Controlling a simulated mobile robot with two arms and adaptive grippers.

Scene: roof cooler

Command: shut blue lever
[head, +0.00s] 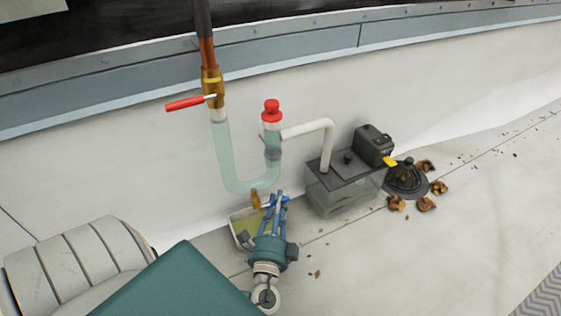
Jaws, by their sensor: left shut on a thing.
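My left gripper (277,203) reaches up from the bottom of the head view, with its blue fingers just right of the small brass drain valve (255,200) under the clear U-shaped tube (226,165). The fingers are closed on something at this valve. It appears to be the blue lever, but the fingers hide most of it and its colour blends with them. Its exact angle cannot be told. My right gripper is not in view.
A shallow tray (237,233) with yellowish liquid sits beneath the valve. A red lever (185,103) sticks out left from the upper brass valve (212,85). A red cap (271,108) tops the tube. A clear tank (342,196), drain dome (407,178) and dry leaves lie to the right.

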